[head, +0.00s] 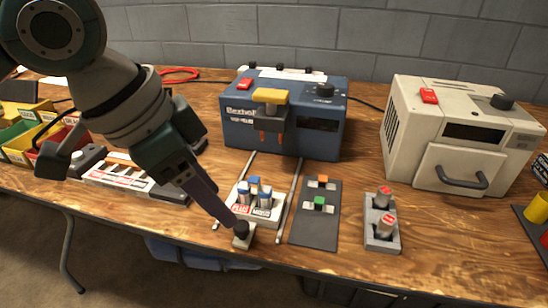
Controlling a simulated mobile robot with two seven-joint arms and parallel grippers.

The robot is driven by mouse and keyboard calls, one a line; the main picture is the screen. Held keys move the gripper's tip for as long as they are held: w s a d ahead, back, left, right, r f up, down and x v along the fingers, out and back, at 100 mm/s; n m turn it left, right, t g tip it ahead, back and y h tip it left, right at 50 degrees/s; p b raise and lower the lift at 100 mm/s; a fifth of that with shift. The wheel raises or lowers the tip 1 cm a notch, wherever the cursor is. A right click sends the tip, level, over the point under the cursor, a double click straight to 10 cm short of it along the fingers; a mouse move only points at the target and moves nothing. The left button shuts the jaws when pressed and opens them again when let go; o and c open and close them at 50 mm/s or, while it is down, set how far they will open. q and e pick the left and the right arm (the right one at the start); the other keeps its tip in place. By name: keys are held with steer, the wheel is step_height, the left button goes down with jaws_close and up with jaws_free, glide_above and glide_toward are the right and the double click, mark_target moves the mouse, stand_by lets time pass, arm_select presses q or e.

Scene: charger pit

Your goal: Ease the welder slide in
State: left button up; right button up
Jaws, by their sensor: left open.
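The welder (335,142) is a blue box with a yellow lever at its front, standing at the back middle of the bench. The slide (268,213) is a pale, red-labelled tray between two metal rails (292,198), pulled out in front of the welder. It carries several upright cells with blue or pale tops. A small pale handle block (242,242) is at its front, near the bench edge. My left gripper (238,228) is open, with its narrow fingertips down at this handle and partly covering it. Whether they touch it cannot be told. My right gripper is out of view.
A dark mat (315,235) with orange and green blocks lies right of the rails, then a grey holder (382,242) with red-topped cylinders. A cream oven-like box (455,140) stands at right. Coloured bins (22,140) and a labelled grey unit are at left.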

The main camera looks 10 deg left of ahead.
mark_target(240, 225)
arm_select(q)
steer(key=shift+b+x, duration=1)
steer(key=shift+x, duration=2.25)
jaws_close()
